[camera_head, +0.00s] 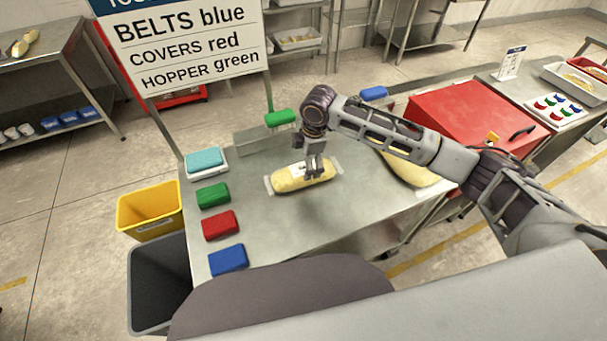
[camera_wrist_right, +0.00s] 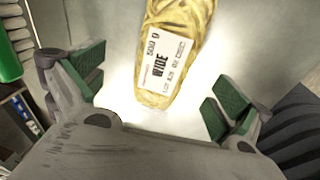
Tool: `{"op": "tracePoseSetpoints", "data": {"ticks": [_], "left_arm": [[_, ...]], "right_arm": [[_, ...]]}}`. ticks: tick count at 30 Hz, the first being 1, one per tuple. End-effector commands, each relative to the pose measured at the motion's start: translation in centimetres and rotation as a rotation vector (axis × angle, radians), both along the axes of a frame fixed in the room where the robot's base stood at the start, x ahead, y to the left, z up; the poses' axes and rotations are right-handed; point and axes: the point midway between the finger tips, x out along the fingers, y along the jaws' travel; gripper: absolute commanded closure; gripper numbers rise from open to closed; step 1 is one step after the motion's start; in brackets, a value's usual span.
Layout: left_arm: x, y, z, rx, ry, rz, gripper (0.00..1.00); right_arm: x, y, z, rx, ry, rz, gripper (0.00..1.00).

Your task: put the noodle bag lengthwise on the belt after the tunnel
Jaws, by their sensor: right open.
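A yellow noodle bag (camera_head: 288,181) lies on the steel table, its long side running left to right, with clear film at its ends. Its white label reads "500 g WIDE" in the right wrist view (camera_wrist_right: 165,62). My right gripper (camera_head: 314,172) points down at the bag's right part. In the wrist view its green-padded fingers (camera_wrist_right: 157,82) are spread, with the bag's end between and ahead of them; I see no contact. A red cover (camera_head: 475,115) with a black handle stands at right; no tunnel opening or belt shows clearly. My left gripper is out of view.
Green (camera_head: 213,195), red (camera_head: 220,224) and blue (camera_head: 228,259) blocks line the table's left edge, below a scale with a teal block (camera_head: 205,160). A yellow bin (camera_head: 150,211) and a grey bin (camera_head: 157,280) stand left of it. The table's front middle is bare.

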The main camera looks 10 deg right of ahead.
Motion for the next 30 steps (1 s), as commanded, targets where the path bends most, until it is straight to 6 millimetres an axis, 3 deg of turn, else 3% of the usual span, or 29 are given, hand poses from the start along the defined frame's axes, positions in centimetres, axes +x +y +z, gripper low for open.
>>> {"op": "tracePoseSetpoints", "data": {"ticks": [6,17,30], "left_arm": [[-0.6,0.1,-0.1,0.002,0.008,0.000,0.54],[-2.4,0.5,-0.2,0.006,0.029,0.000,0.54],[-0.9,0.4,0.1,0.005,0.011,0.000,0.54]], "right_arm": [[0.1,0.2,-1.4,0.000,0.001,0.001,0.00],[0.1,0.2,-1.5,0.000,0.000,0.000,0.00],[0.0,0.2,-5.4,0.000,0.001,-0.001,0.00]]}}
